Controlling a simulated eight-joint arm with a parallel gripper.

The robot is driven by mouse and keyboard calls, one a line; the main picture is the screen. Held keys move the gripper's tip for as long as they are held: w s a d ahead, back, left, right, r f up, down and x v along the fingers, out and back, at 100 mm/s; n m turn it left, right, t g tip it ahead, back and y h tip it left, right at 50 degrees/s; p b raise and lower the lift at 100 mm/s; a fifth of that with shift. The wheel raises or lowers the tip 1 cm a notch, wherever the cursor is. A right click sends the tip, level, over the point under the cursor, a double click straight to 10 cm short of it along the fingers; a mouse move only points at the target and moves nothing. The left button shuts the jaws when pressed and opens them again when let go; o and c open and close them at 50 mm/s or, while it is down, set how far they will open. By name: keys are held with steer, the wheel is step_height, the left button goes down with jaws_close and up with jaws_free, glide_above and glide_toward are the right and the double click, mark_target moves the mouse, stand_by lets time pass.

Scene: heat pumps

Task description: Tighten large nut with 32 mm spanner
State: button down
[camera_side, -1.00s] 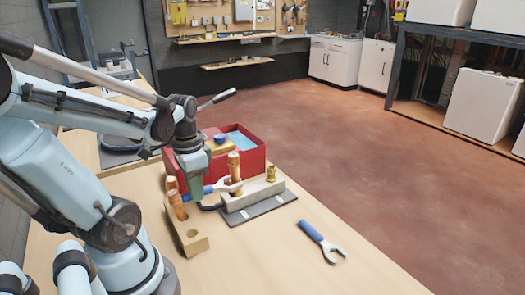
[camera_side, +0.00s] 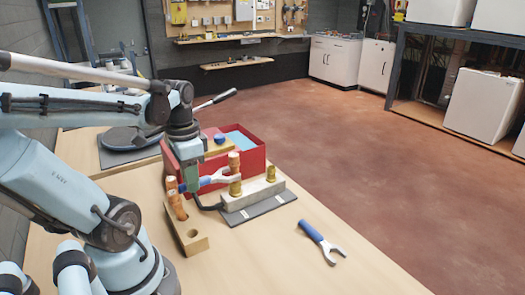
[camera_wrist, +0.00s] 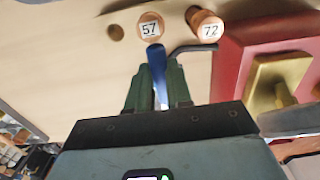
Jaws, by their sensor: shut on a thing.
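My gripper (camera_side: 190,182) is shut on the blue handle of a spanner, its green fingers around the handle in the wrist view (camera_wrist: 158,84). The spanner's pale open jaw (camera_side: 221,177) points right toward the copper piece (camera_side: 234,161) above a brass nut (camera_side: 235,188). The jaw looks higher than this nut; whether it touches anything is unclear. The nut sits on a grey block (camera_side: 254,197), with a second brass fitting (camera_side: 270,174) at its right end. In the wrist view the blue handle (camera_wrist: 157,68) shows, but the jaw is hidden. Another blue-handled spanner (camera_side: 322,243) lies on the table.
A wooden holder (camera_side: 197,244) with copper-coloured cylinders stands left of the block; the wrist view shows their labels 57 (camera_wrist: 150,28) and 72 (camera_wrist: 206,28). A red box (camera_side: 252,160) stands behind. A dark bent rod (camera_wrist: 192,49) lies close to my fingers.

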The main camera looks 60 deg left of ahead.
steer(key=shift+r, duration=4.3)
steer(key=shift+d, duration=0.1)
